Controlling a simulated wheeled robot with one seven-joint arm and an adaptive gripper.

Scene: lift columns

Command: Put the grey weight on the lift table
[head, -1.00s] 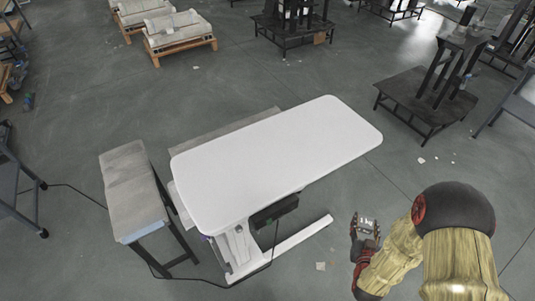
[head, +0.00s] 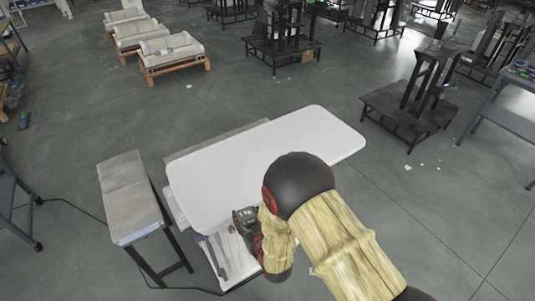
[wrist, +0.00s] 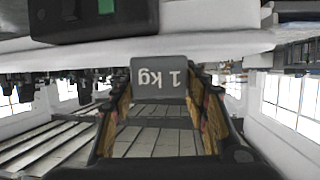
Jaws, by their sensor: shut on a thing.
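The lift table (head: 225,165) has a white rounded top and stands in the middle of the head view. In the wrist view, which appears upside down, my gripper (wrist: 160,100) is shut on the grey weight (wrist: 160,77), marked "1 kg". The table's white edge (wrist: 200,43) lies just beyond the weight. The head view does not show the weight clearly.
A black control box (wrist: 92,18) with a green button hangs at the table's edge. A grey bench (head: 130,200) stands at the left of the table. A dark stand (head: 410,112) is at the right. The visible tabletop is bare.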

